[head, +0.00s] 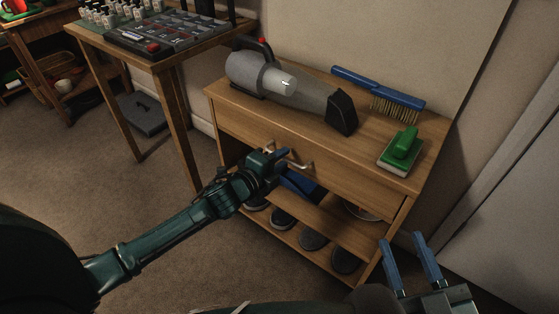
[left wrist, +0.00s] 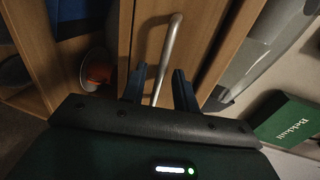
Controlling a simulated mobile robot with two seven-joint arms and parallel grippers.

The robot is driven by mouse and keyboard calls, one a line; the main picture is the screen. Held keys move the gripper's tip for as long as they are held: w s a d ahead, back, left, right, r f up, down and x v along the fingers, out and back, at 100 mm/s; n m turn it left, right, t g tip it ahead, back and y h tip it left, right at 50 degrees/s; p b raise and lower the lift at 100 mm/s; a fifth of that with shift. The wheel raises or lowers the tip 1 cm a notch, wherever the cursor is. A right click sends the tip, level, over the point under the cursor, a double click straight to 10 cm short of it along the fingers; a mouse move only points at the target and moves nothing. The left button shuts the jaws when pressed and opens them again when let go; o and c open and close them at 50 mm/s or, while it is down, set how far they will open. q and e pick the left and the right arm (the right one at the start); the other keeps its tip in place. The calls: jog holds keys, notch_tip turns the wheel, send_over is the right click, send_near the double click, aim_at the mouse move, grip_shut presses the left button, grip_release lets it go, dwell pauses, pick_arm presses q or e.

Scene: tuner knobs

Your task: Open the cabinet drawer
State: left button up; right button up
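The wooden cabinet (head: 235,104) stands against the wall, with one wide drawer (head: 350,184) under its top. The drawer front looks flush with the cabinet. A metal bar handle (head: 304,167) sits at the middle of the drawer front. My left gripper (head: 282,157) is at the handle and hides part of it. In the left wrist view, the handle (left wrist: 169,48) runs down between the two open fingers of the left gripper (left wrist: 159,84), with gaps beside it. My right gripper (head: 412,258) is open and empty, low at the right, away from the cabinet front.
A grey handheld vacuum (head: 285,85), a blue brush (head: 385,94) and a green-handled scrubber (head: 402,150) lie on the cabinet top. Shoes (head: 313,239) fill the lower shelf. A side table (head: 88,32) stands at the left. Carpet in front is open.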

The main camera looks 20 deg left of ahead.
pick_arm(q)
grip_shut()
jog(key=shift+s, duration=0.1)
pick_arm(e)
jog(key=shift+r, duration=0.1)
dwell(0.3)
